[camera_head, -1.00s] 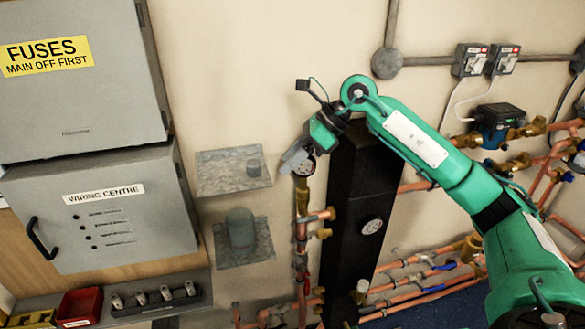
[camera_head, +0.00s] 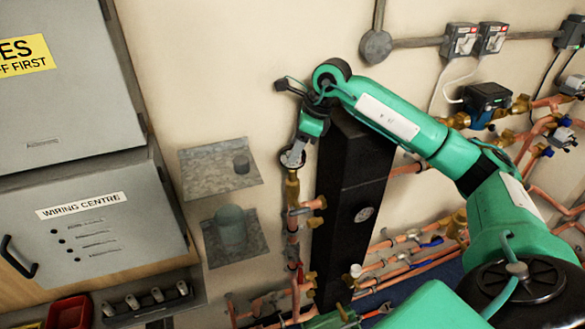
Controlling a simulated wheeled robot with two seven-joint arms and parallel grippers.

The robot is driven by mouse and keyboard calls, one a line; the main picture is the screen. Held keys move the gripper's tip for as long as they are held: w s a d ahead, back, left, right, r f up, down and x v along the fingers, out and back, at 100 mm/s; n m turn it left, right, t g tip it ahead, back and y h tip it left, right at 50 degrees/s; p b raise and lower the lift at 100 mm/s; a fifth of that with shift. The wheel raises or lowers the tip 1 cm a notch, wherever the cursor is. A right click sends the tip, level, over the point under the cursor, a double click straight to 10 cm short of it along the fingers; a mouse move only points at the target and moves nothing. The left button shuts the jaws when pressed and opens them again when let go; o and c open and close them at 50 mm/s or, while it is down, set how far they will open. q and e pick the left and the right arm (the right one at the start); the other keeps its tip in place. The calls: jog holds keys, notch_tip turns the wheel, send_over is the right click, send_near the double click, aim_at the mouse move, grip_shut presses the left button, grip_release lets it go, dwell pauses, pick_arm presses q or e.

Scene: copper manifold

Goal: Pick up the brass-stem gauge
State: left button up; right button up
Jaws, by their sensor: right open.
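A small round gauge (camera_head: 291,158) with a pale face sits on a brass stem (camera_head: 292,186), at the top of a vertical copper pipe left of the black column. My right gripper (camera_head: 296,154) is open, pointing down at the gauge. Its grey fingers overlap the gauge in the picture and partly hide it. I cannot tell whether they touch it. My left gripper is not in view.
A tall black column (camera_head: 352,185) with a round dial (camera_head: 364,214) stands close to the right of the gauge. Two grey wall plates (camera_head: 205,175) (camera_head: 255,243) are to the left. Copper pipes (camera_head: 400,262) run low and right. Grey cabinets (camera_head: 95,235) fill the left.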

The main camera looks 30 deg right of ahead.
aim_at(286, 166)
jog(key=x, duration=0.1)
jog(key=p+x, duration=0.2)
jog(key=x, duration=0.1)
jog(key=shift+s+a, duration=0.2)
jog(key=shift+s, duration=0.15)
jog(key=shift+w+a+f+p, duration=0.15)
jog(key=shift+f+p, duration=0.15)
jog(key=shift+f, duration=0.2)
jog(key=c, duration=1)
grip_shut()
jog(key=shift+r, duration=0.15)
